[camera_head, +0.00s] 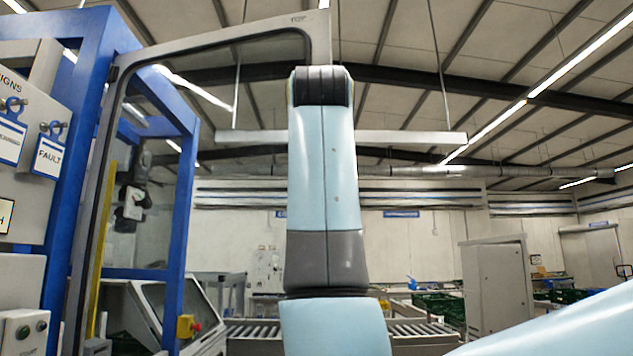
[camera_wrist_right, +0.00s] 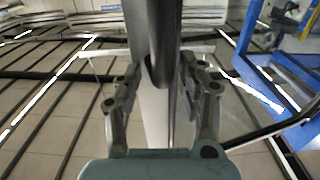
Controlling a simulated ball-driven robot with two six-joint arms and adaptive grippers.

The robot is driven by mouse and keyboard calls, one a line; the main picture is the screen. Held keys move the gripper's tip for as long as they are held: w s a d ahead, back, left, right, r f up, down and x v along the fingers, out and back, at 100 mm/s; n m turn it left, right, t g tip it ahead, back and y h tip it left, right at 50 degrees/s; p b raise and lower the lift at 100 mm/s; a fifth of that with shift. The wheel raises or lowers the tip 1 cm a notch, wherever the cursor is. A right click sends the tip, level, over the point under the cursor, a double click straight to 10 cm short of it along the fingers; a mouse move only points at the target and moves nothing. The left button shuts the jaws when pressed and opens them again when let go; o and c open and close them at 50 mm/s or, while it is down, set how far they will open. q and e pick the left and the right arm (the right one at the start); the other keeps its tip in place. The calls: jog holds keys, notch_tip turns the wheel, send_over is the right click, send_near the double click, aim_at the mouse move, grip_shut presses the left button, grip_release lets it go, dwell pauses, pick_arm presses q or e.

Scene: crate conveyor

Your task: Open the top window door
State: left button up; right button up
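The top window door (camera_head: 220,33) has a grey frame with rounded corners and a clear pane. In the head view it stands out at an angle from the blue machine frame, and its right side runs down behind my right arm. My right gripper is hidden behind that arm in the head view. In the right wrist view, the gripper's fingers (camera_wrist_right: 160,78) lie on both sides of the door's frame bar (camera_wrist_right: 137,25) and appear closed on it. The bar runs down between them towards the palm. My left gripper is in neither view.
The blue machine frame (camera_head: 185,225) and a panel with signs and buttons (camera_head: 22,260) stand at the left. A dark robot arm (camera_head: 135,195) shows through the pane. A roller conveyor (camera_head: 255,332) runs low behind. A grey cabinet (camera_head: 498,285) stands farther right.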

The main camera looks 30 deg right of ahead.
notch_tip(320, 180, up, 4)
jog(key=shift+r, duration=0.15)
dwell(0.6)
